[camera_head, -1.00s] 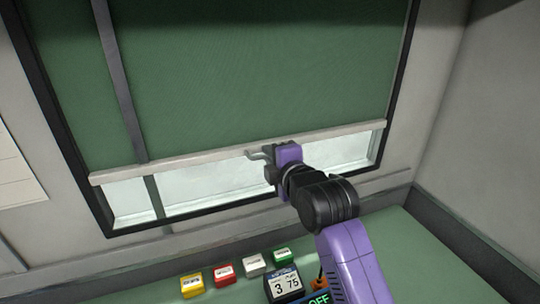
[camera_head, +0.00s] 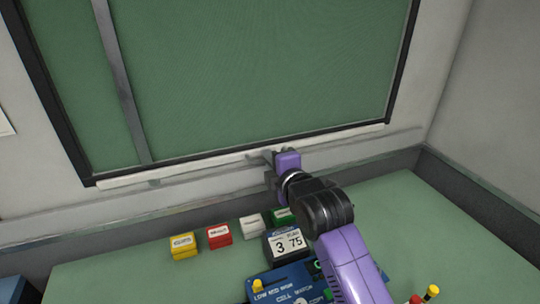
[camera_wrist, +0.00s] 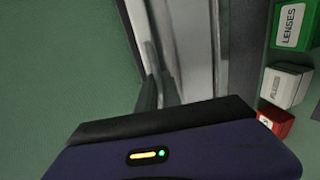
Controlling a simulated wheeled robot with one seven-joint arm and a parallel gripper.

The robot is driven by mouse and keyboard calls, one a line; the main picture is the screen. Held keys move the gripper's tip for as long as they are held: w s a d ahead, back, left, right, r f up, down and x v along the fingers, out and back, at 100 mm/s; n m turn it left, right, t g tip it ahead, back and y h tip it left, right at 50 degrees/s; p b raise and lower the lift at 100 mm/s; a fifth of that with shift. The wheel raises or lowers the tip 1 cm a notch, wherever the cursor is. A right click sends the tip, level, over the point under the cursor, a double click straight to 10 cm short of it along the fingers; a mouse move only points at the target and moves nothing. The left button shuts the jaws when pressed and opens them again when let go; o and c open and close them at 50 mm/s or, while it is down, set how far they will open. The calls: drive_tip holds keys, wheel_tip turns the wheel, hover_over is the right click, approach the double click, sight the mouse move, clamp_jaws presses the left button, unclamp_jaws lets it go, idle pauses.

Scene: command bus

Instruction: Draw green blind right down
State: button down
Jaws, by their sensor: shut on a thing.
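The green blind (camera_head: 260,80) covers the whole window in the head view, with no glass showing below it. Its pale bottom bar (camera_head: 200,170) lies along the lower edge of the dark window frame. My gripper (camera_head: 268,156) is at the middle of that bar, shut on the bar's small handle, which is mostly hidden behind the jaws. In the wrist view the green blind (camera_wrist: 60,70) fills the left side, and my gripper's fingers (camera_wrist: 160,88) reach to the pale bar.
A green desk (camera_head: 120,275) lies below the window. On it stand yellow (camera_head: 184,246), red (camera_head: 219,236), white (camera_head: 252,226) and green (camera_head: 284,216) boxes, a 3 75 display block (camera_head: 287,244) and a blue panel (camera_head: 285,285). A grey wall (camera_head: 490,90) stands at right.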

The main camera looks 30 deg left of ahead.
drive_tip(key=shift+f+b, duration=0.3)
drive_tip(key=shift+f, duration=0.6)
drive_tip(key=shift+f, duration=0.1)
drive_tip(key=c, duration=1.5)
unclamp_jaws()
drive_tip(key=shift+v, duration=3.95)
